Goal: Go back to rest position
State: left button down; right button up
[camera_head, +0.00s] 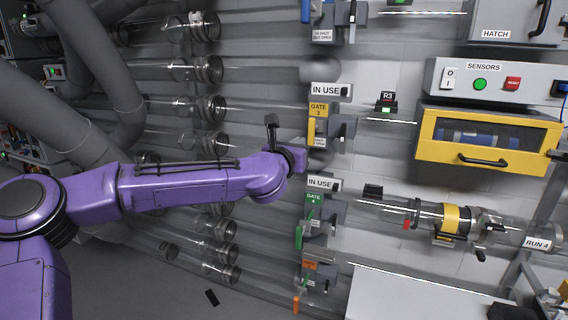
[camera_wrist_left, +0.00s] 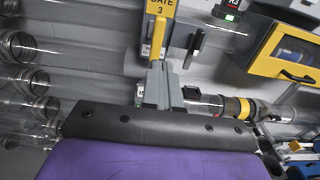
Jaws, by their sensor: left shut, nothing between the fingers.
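My purple left arm reaches in from the left, and its gripper (camera_head: 301,148) is at the wall of tubes, beside the lower part of the GATE 3 unit. In the left wrist view the grey fingers (camera_wrist_left: 161,72) are shut together with nothing between them. The yellow GATE 3 handle (camera_wrist_left: 156,38) shows just beyond the fingertips; I cannot tell whether they touch it. In the head view the yellow handle (camera_head: 311,131) hangs down just above the gripper. My right gripper is in neither view.
The green GATE 4 unit (camera_head: 313,199) is below the gripper. Clear tube ends (camera_head: 210,108) line the wall behind my arm. A yellow-framed box (camera_head: 488,140) and the sensors panel (camera_head: 485,83) are at right. A white surface (camera_head: 415,298) is at lower right.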

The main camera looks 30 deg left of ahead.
pick_arm(q)
jog(key=shift+s+b, duration=0.5)
jog(key=shift+s, duration=1.9)
jog(key=s+d+f+m+g, duration=0.25)
jog(key=f+m, duration=0.45)
jog(key=f, duration=0.6)
jog(key=s+d+f+m+g, duration=0.15)
jog(key=s+f+m, duration=0.25)
jog(key=f+m, duration=0.55)
jog(key=s+d+f+m+g, duration=0.2)
jog(key=s+f+m+g, duration=0.15)
jog(key=f, duration=1.15)
jog(key=s+a+f+m+g, duration=0.2)
jog(key=s+f, duration=0.4)
jog(key=s, duration=0.3)
jog(key=s+a+f+m+g+y, duration=0.1)
jog(key=s+a+f+m+g, duration=0.2)
jog(key=s+f, duration=0.4)
jog(key=s+a+f+m+g, duration=0.2)
jog(key=s+f+m, duration=0.3)
jog(key=s, duration=0.8)
notch_tip(320, 180, down, 2)
jog(key=shift+s+a+f+y, duration=0.15)
jog(key=shift+a+f+y, duration=0.1)
jog(key=shift+a+y, duration=0.25)
